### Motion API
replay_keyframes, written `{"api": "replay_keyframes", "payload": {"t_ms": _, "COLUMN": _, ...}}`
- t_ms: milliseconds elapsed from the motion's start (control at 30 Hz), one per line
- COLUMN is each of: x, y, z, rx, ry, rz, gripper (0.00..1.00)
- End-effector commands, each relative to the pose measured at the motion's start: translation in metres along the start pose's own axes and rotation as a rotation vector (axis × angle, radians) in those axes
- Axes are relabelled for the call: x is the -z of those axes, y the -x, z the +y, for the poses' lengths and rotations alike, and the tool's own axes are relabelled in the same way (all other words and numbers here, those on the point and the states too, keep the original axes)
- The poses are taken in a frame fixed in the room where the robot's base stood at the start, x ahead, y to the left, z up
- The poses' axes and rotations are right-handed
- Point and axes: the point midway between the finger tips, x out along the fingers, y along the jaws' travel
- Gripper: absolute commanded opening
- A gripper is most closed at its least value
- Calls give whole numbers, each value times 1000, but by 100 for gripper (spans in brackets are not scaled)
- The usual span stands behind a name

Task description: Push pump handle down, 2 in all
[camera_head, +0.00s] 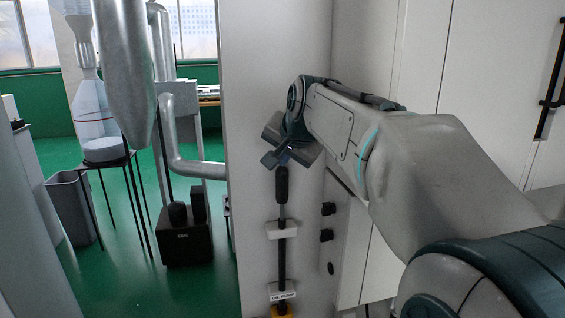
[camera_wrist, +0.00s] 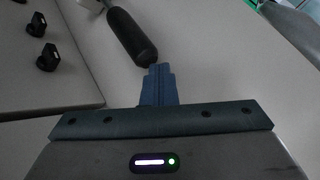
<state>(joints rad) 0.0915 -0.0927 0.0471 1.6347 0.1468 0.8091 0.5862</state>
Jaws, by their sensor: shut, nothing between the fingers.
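The pump handle (camera_head: 282,186) is a black grip on a metal rod. It stands upright in front of the white panel, above a white bracket and a label reading "OIL PUMP". In the wrist view the black grip (camera_wrist: 132,38) lies just beyond my fingertips, its rounded end close to them. My gripper (camera_head: 277,158) is shut and empty, just above the top of the handle. Its closed fingers also show in the wrist view (camera_wrist: 159,72). I cannot tell whether the fingertips touch the grip.
Black knobs (camera_head: 328,208) sit on the cabinet side right of the handle; they also show in the wrist view (camera_wrist: 47,57). A yellow part (camera_head: 283,311) is at the rod's foot. Pipes, a stand with a bottle (camera_head: 97,120) and a black box (camera_head: 186,243) stand on the left.

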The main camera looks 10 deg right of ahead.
Motion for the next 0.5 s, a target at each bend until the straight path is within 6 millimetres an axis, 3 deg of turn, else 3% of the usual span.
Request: {"api": "replay_keyframes", "payload": {"t_ms": 500, "x": -5, "y": -6, "z": 4, "rx": -2, "ry": 0, "rz": -4, "gripper": 0}}
